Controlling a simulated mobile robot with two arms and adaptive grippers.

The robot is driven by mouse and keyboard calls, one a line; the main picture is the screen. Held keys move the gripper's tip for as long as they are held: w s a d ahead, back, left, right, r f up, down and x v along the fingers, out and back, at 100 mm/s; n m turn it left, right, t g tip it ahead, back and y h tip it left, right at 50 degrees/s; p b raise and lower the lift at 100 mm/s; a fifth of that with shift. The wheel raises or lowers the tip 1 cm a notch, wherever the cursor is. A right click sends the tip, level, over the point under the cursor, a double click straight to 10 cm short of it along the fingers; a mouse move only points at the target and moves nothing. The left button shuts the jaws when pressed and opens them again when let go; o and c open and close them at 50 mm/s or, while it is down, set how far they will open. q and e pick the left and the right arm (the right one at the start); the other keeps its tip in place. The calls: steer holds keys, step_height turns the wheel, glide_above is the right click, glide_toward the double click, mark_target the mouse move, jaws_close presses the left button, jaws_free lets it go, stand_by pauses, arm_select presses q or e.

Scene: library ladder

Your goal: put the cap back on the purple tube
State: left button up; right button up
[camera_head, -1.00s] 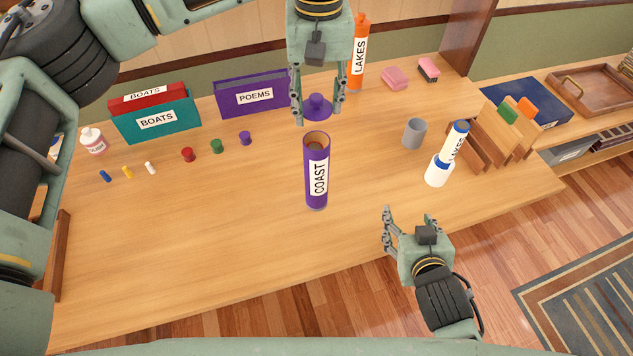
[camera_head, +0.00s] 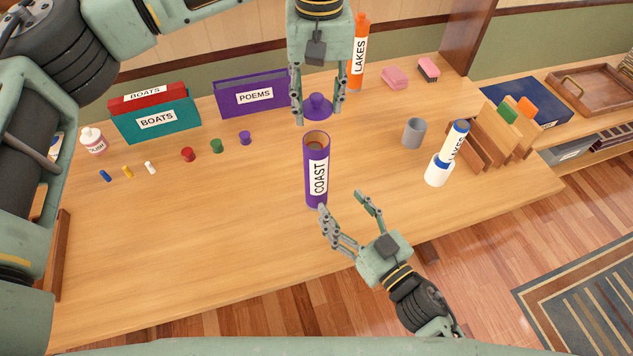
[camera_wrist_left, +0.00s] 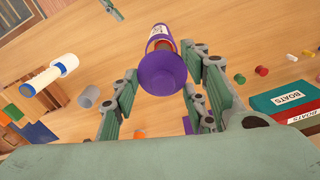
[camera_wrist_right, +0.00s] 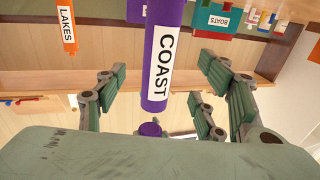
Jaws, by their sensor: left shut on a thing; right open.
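The purple tube (camera_head: 316,172), labelled COAST, stands upright on the table with its top open. My left gripper (camera_head: 318,117) is shut on the purple cap (camera_head: 318,106), holding it just above and behind the tube's mouth, apart from it. The cap fills the middle of the left wrist view (camera_wrist_left: 162,72), with part of the tube behind it. My right gripper (camera_head: 341,201) is open and empty at the table's front edge, pointing at the tube's lower part. In the right wrist view the tube (camera_wrist_right: 163,55) appears upside down between the fingers.
An orange LAKES tube (camera_head: 359,55) stands behind. Small coloured caps (camera_head: 217,146) and binders (camera_head: 155,118) are left. The front-left table is clear.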

mark_target(315, 172)
steer(key=x, duration=1.2)
steer(key=shift+w+d, duration=0.1)
jaws_close()
stand_by(0.5)
